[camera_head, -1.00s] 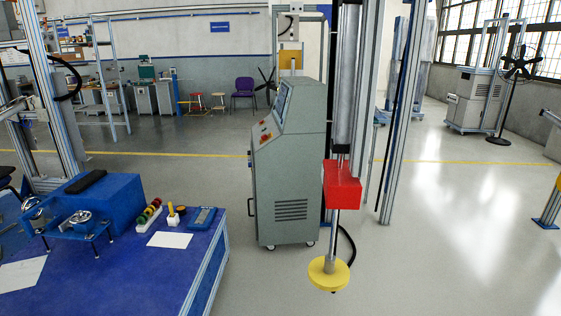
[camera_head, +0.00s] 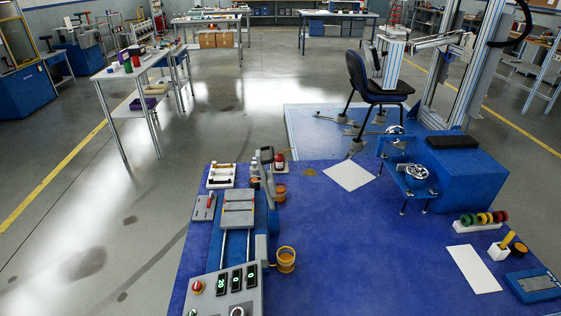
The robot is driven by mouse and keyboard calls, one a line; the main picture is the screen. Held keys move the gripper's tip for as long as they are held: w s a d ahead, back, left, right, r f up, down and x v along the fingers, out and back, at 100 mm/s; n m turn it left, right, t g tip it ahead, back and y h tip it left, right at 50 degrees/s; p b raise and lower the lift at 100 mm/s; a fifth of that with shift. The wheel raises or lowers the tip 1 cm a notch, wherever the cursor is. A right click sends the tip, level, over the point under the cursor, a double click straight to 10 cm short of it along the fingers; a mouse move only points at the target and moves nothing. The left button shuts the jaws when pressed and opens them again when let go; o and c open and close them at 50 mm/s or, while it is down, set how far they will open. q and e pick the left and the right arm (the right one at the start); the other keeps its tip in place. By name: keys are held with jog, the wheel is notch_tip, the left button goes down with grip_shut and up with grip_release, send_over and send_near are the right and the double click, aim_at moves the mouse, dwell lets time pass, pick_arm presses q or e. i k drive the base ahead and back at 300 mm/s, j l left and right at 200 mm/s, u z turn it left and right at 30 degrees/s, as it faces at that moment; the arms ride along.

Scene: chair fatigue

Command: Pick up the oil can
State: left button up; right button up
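No gripper of mine shows in the head view. A small red container with a pale top (camera_head: 281,161) stands near the far edge of the blue table (camera_head: 330,250); it may be the oil can, but it is too small to be sure. A dark grey upright item (camera_head: 266,155) and a small grey bottle (camera_head: 254,168) stand close to its left. An orange-yellow cup (camera_head: 286,260) stands nearer, right of the control panel (camera_head: 228,292).
A slide rig (camera_head: 237,215) covers the table's left side. A blue block (camera_head: 462,180), colored rings on a rack (camera_head: 480,222) and white sheets (camera_head: 473,268) lie to the right. A chair (camera_head: 375,85) stands behind. The table's middle is clear.

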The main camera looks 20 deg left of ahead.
aim_at(279, 160)
jog(key=i+l+u, duration=0.25)
jog(key=u, duration=0.25)
jog(key=i+l+u, duration=0.25)
jog(key=l+u, duration=0.2)
jog(key=i+l+u, duration=0.15)
jog(key=l+u, duration=0.35)
jog(key=j, duration=0.1)
